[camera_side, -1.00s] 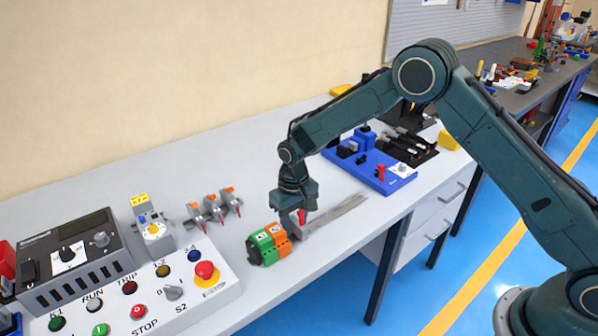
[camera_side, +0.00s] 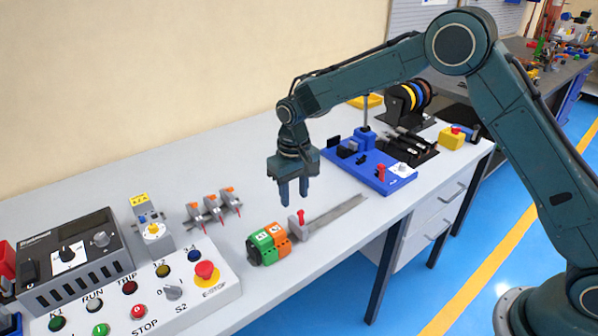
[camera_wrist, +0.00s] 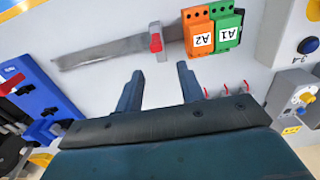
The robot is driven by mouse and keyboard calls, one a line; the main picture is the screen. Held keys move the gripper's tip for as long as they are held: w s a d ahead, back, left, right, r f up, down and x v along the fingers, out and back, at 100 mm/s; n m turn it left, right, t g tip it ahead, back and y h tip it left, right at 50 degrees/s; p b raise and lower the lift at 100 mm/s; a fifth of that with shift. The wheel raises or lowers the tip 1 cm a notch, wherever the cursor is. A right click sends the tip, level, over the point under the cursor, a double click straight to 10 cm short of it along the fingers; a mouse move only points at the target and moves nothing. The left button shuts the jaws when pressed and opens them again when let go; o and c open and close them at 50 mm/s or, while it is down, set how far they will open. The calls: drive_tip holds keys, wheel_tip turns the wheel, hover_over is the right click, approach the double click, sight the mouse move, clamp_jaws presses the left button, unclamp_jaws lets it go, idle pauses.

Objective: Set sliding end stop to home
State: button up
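The sliding end stop (camera_side: 297,226) is a small grey block with a red lever (camera_side: 300,216), sitting on a flat metal rail (camera_side: 338,212). It stands just right of the orange terminal block (camera_side: 279,239). In the wrist view the red lever (camera_wrist: 156,42) stands on the rail (camera_wrist: 100,51), with a short stretch of rail between it and the orange block (camera_wrist: 197,32). My gripper (camera_side: 294,198) is above the end stop, fingers pointing down. In the wrist view its fingertips (camera_wrist: 159,70) are apart with nothing between them.
A green terminal block (camera_side: 262,247) sits left of the orange one. A control panel (camera_side: 225,290) with buttons is at front left. A blue fixture (camera_side: 370,170) is to the right. The bench around the rail is clear.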

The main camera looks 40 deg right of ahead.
drive_tip(key=shift+r, duration=2.4)
drive_tip(key=shift+c, duration=0.2)
drive_tip(key=shift+d+f, duration=0.1)
drive_tip(key=c, duration=0.7)
drive_tip(key=shift+w+d+f, duration=0.2)
drive_tip(key=shift+d, duration=0.05)
clamp_jaws()
drive_tip(key=d+f+y, duration=0.2)
drive_tip(key=d+y, duration=0.2)
drive_tip(key=d, duration=0.3)
drive_tip(key=d+f+y, duration=0.3)
drive_tip(key=d+y, duration=0.2)
drive_tip(key=d, duration=0.2)
drive_tip(key=shift+s+d+f, duration=0.25)
drive_tip(key=shift+d+f, duration=0.05)
